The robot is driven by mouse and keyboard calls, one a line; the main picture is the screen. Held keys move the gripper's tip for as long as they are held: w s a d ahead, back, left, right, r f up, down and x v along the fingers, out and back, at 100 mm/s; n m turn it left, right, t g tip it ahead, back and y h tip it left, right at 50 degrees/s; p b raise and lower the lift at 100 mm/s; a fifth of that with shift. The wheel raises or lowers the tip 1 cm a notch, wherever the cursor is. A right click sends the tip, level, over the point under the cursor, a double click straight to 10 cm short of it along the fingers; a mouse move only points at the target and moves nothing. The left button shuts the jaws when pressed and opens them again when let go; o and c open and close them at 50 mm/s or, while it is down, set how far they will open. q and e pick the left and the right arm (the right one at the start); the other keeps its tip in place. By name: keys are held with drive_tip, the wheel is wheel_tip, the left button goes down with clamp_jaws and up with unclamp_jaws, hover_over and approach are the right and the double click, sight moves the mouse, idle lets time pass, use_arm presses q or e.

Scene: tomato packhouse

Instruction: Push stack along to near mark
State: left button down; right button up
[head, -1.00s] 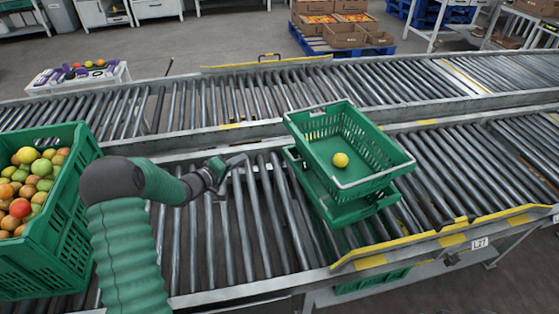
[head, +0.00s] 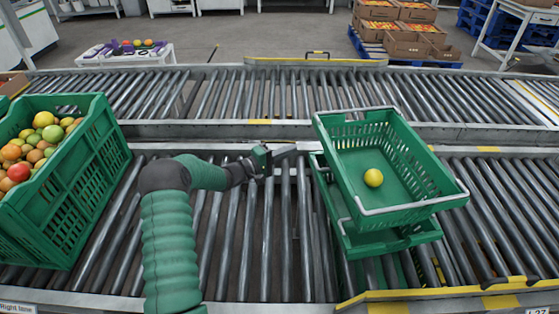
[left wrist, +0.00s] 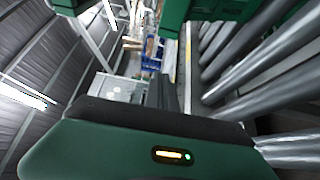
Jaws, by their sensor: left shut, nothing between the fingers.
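The stack is two green crates on the roller conveyor, right of centre in the head view. The upper crate (head: 410,190) sits askew on the lower crate (head: 395,238) and holds one yellow fruit (head: 373,178). My left gripper (head: 288,149) is shut and empty, left of the stack's far left corner. It looks close to the crates; I cannot tell whether it touches. In the left wrist view its dark fingers (left wrist: 162,92) point ahead, with green crate parts (left wrist: 232,38) beyond. Yellow marks show on the far rail (head: 260,150) and near rail (head: 388,308); which is the near mark is unclear. My right gripper is out of view.
A green crate full of mixed tomatoes (head: 75,185) stands at the left. Bare rollers (head: 255,230) lie between it and the stack. A yellow-edged guide (head: 440,293) runs along the near right side. A second roller line (head: 270,95) runs behind.

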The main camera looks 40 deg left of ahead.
use_arm(q)
drive_tip(key=d+b, duration=0.1)
drive_tip(key=d, duration=0.1)
drive_tip(key=d+b, duration=0.1)
drive_tip(key=d, duration=0.1)
drive_tip(key=shift+w+d+r+b, duration=0.15)
drive_tip(key=shift+w+d+b, duration=0.1)
drive_tip(key=shift+b, duration=0.1)
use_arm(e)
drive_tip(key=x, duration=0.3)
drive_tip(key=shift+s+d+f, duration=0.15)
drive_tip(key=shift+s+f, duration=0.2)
use_arm(q)
drive_tip(key=shift+d, duration=0.1)
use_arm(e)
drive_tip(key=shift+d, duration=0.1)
